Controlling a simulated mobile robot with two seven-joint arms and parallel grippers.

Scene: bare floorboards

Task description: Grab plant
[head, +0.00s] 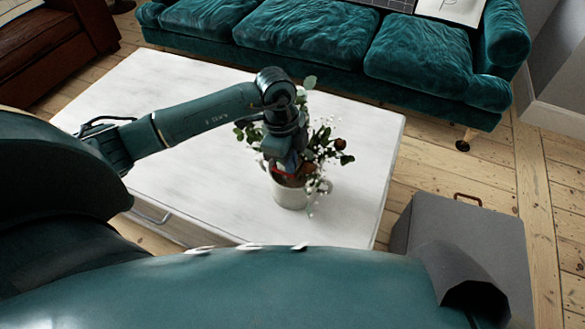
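The plant (327,151) has green leaves, small white blossoms and reddish-brown blooms. It stands upright in a pale pot (291,194) with a handle, on the white table (210,205). My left arm reaches in from the left, and my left gripper (287,168) points down over the pot, among the stems. Its fingers are mostly hidden by the wrist and the foliage, so I cannot tell whether they are open or shut. My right gripper is not in view.
A teal velvet sofa (305,32) runs behind the table. A grey case (460,235) with a brown handle stands on the floorboards to the right. A brown leather seat (50,45) is at the upper left. The table is clear around the pot.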

